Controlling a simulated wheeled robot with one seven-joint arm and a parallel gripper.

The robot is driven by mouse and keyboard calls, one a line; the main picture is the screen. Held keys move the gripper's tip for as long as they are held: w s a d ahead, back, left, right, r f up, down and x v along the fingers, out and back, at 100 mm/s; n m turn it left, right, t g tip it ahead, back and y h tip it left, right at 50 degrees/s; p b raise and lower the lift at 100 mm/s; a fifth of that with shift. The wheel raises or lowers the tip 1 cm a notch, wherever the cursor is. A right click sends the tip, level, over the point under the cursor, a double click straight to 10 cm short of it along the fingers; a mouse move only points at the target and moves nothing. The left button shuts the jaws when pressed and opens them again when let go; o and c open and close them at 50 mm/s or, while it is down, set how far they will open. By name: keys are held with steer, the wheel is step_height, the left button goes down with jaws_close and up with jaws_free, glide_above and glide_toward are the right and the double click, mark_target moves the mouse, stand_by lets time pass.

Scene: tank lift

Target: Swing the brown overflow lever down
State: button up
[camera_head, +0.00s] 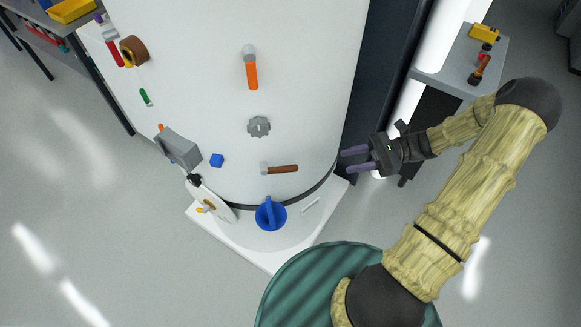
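A brown lever (283,169) lies about level on the front of the white tank (310,80), low down. Its grey pivot end is at the left and the brown handle points right. My gripper (350,161) is to the right of the lever, near the tank's right edge and clear of the lever. Its two purple fingers point left and stand apart with nothing between them. Nothing hides the lever.
An orange lever (251,75) and a grey knob (258,127) sit above the brown lever. A side table (458,72) stands right.

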mark_target(290, 166)
steer(key=shift+w+d+m+t+y, duration=0.25)
steer(key=shift+d+m+t+y, duration=0.05)
steer(key=shift+d+y, duration=0.1)
steer(key=shift+a, duration=0.15)
steer(key=a+p, duration=0.1)
steer(key=a, duration=0.4)
steer(key=s+a+p, duration=0.1)
steer(key=a, duration=0.5)
steer(key=a+p, duration=0.1)
steer(key=a, duration=0.5)
steer(key=shift+s+a, duration=0.1)
steer(key=shift+s, duration=0.05)
jaws_close()
